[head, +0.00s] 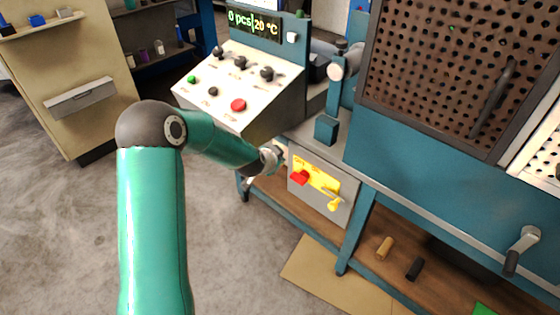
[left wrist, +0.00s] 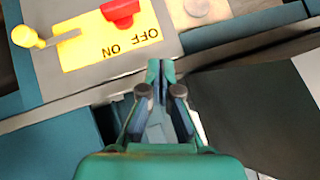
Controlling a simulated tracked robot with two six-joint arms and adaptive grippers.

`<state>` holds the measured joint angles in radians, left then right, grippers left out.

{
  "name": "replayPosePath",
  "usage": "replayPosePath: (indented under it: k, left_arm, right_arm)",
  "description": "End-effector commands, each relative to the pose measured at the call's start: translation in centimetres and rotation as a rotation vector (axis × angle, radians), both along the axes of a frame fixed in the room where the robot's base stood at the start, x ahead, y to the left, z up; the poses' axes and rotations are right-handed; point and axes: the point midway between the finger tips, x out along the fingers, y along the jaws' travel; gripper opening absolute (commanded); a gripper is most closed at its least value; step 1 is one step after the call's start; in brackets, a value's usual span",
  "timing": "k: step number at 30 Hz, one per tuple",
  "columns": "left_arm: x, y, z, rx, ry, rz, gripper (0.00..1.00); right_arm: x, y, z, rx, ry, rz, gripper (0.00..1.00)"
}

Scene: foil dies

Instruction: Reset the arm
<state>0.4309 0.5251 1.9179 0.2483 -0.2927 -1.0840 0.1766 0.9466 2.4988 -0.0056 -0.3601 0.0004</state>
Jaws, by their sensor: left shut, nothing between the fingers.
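My left arm comes in from the lower left of the head view and reaches toward a grey switch box on the blue machine. My left gripper (left wrist: 160,72) is shut and empty in the left wrist view, its tips just beside the edge of the switch box (left wrist: 120,75). In the head view the gripper is mostly hidden behind my own wrist. The box has a yellow plate (head: 318,174) marked OFF and ON, with a red switch (head: 299,178) and a yellow lever (head: 334,204). The red switch (left wrist: 119,10) also shows in the left wrist view. My right gripper is not in view.
A sloped control panel (head: 240,85) with knobs and a red button stands behind my arm, below a display reading 0 pcs and 20 °C. A perforated guard (head: 440,65) and a crank handle (head: 522,248) are at right. Open floor lies at lower left.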

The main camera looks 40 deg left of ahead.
Motion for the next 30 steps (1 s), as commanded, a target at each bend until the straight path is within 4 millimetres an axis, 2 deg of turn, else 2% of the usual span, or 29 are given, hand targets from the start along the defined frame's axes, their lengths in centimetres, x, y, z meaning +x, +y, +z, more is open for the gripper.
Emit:
replayPosePath:
  k: [8, 11, 14, 17, 20, 21, 23, 24, 26, 27, 30]
  left_arm:
    - [0.0, 0.0, 0.0, 0.001, 0.000, 0.001, 0.00]
    - [0.2, -0.6, 0.7, -0.002, 0.000, -0.010, 0.00]
    - [0.7, -3.1, 0.9, -0.018, 0.024, -0.052, 0.00]
    - [-0.3, -7.6, -0.9, -0.052, 0.099, -0.128, 0.00]
    - [-3.2, -13.2, -3.3, -0.100, 0.204, -0.223, 0.00]
    - [-4.8, -15.5, -4.4, -0.134, 0.252, -0.248, 0.00]
    - [-7.8, -18.9, -5.8, -0.193, 0.326, -0.274, 0.00]
    - [-10.0, -20.9, -6.6, -0.236, 0.377, -0.278, 0.00]
    - [-13.6, -23.7, -7.6, -0.305, 0.459, -0.274, 0.00]
    - [-16.2, -25.4, -8.1, -0.351, 0.515, -0.261, 0.00]
    - [-22.6, -28.7, -8.8, -0.469, 0.654, -0.182, 0.00]
  right_arm:
    - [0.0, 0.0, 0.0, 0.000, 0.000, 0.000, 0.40]
    - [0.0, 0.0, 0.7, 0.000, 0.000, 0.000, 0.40]
    - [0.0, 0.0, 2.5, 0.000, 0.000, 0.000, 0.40]
    - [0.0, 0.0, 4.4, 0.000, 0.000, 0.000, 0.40]
    - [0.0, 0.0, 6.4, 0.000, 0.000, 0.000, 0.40]
    - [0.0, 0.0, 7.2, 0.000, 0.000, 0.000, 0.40]
    - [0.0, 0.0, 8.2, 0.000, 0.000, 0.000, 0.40]
    - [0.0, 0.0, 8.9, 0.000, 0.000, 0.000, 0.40]
    - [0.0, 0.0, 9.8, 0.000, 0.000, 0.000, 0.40]
    - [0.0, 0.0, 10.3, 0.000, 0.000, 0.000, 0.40]
    - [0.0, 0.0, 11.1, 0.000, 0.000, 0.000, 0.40]
